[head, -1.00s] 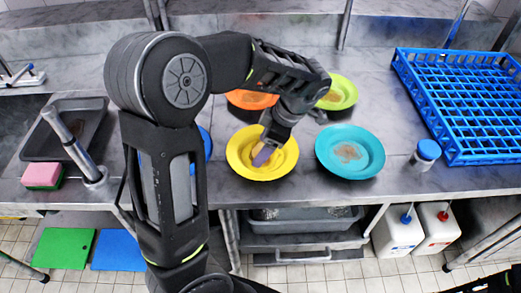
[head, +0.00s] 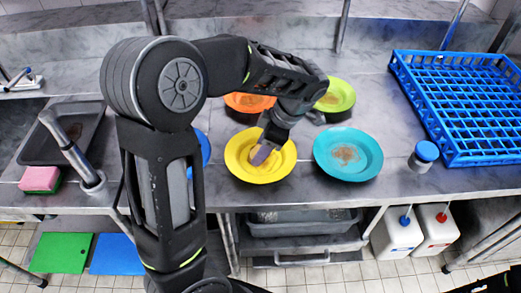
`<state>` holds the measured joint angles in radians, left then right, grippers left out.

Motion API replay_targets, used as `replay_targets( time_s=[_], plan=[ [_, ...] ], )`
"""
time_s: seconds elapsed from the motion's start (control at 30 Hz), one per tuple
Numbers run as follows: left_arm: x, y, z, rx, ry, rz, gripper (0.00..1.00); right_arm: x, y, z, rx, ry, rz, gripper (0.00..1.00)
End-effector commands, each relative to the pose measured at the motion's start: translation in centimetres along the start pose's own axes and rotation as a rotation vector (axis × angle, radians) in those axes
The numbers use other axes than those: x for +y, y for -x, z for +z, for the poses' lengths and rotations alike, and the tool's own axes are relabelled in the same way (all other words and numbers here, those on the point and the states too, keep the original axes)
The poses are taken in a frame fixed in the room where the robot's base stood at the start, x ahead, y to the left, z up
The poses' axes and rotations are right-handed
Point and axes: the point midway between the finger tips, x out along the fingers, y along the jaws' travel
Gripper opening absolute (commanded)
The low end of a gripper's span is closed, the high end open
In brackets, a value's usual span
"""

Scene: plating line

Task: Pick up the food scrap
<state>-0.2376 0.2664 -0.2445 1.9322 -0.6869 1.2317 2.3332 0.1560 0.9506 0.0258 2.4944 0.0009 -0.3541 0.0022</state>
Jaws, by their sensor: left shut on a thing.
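My left gripper (head: 267,147) reaches down over the yellow plate (head: 234,169) on the steel counter. It is shut on a small tan and purplish piece, the food scrap (head: 261,155), at or just above the plate's middle. The fingers hide part of the scrap, and I cannot tell whether it still touches the plate. A yellowish-brown smear shows on the plate beside it. My right gripper is not in view.
A teal plate (head: 326,165) with a brown stain is close on the right. Orange (head: 240,106) and green (head: 346,97) plates stand behind; a blue one is partly hidden by my arm. A blue rack (head: 455,155) and a blue-lidded jar (head: 426,151) are at right.

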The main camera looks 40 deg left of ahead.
Motion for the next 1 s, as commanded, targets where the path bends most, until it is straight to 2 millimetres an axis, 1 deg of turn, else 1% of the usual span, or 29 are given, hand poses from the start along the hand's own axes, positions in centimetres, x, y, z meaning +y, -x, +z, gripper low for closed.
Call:
replay_targets(
  time_s=[0.17,0.3,0.4,0.43,0.5,0.63,1.0],
  plan=[
    [0.1,1.9,-0.7,-0.004,0.001,0.004,0.12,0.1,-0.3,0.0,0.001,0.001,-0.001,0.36],
    [0.1,4.4,-1.7,-0.004,0.002,0.005,0.12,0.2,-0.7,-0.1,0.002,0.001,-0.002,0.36],
    [0.0,6.9,-2.8,-0.002,0.000,0.003,0.12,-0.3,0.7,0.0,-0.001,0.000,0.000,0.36],
    [0.0,7.4,-3.0,-0.003,0.000,0.004,0.12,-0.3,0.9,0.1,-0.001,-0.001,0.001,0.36],
    [0.0,8.4,-3.4,-0.001,-0.002,0.002,0.12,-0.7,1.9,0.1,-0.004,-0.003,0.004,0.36],
    [0.0,9.1,-3.7,-0.001,-0.001,0.001,0.12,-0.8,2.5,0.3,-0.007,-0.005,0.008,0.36],
    [0.0,9.0,-3.7,-0.001,-0.001,0.000,0.12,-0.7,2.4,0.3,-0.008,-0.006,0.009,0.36]
  ],
)
